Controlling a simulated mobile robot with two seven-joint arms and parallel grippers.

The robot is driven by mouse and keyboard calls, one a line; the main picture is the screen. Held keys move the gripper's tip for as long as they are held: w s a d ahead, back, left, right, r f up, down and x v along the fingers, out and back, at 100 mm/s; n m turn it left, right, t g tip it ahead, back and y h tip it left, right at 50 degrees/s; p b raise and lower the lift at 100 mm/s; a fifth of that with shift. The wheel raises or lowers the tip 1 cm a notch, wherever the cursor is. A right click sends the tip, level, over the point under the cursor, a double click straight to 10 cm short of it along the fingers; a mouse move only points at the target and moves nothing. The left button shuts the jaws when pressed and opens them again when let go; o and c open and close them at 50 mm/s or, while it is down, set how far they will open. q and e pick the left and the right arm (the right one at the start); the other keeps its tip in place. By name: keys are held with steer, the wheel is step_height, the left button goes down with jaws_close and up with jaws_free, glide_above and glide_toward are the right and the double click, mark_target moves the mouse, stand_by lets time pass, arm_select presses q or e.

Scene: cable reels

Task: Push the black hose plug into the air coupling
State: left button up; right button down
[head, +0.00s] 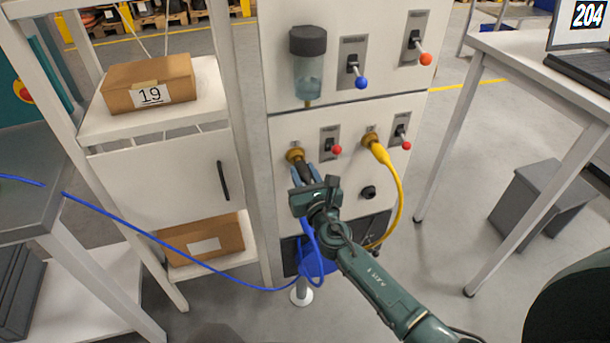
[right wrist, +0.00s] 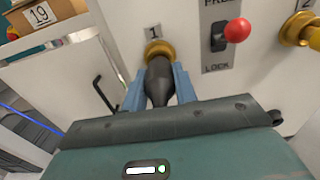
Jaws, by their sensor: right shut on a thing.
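The black hose plug (right wrist: 160,80) is between the blue fingers of my right gripper (right wrist: 160,88), which is shut on it. Its tip meets the brass air coupling (right wrist: 157,50) under the label 1; how deep it sits is hidden. In the head view my right gripper (head: 304,175) is in front of the white panel, just below the coupling (head: 294,155). The blue hose (head: 200,262) hangs below the gripper and runs left to a grey table. My left gripper is not in view.
A red-knobbed lever (head: 336,149) sits right of the coupling, between FREE and LOCK labels. A second brass coupling (head: 370,139) carries a yellow hose (head: 396,190). A shelf with cardboard boxes (head: 150,83) stands left, a white table (head: 490,45) right.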

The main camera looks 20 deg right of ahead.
steer(key=c, duration=1)
jaws_free()
steer(key=shift+s+f, duration=0.1)
steer(key=shift+s, duration=0.3)
steer(key=s, duration=1.2)
steer(key=s+f+m+g+y, duration=0.1)
steer(key=s+f+m, duration=0.3)
steer(key=m, duration=0.7)
steer(key=s+a+f+m+g+y, duration=0.1)
steer(key=s+f+m+g, duration=0.2)
steer(key=s+m, duration=0.3)
steer(key=s+f+m+g, duration=0.3)
steer(key=s+m, duration=0.3)
steer(key=m, duration=1)
steer(key=shift+s+a+f+y, duration=0.1)
steer(key=shift+a+f+y, duration=0.1)
steer(key=shift+f, duration=0.2)
steer(key=shift+a+f+y, duration=0.15)
steer(key=shift+f+y, duration=0.05)
steer(key=shift+f, duration=0.2)
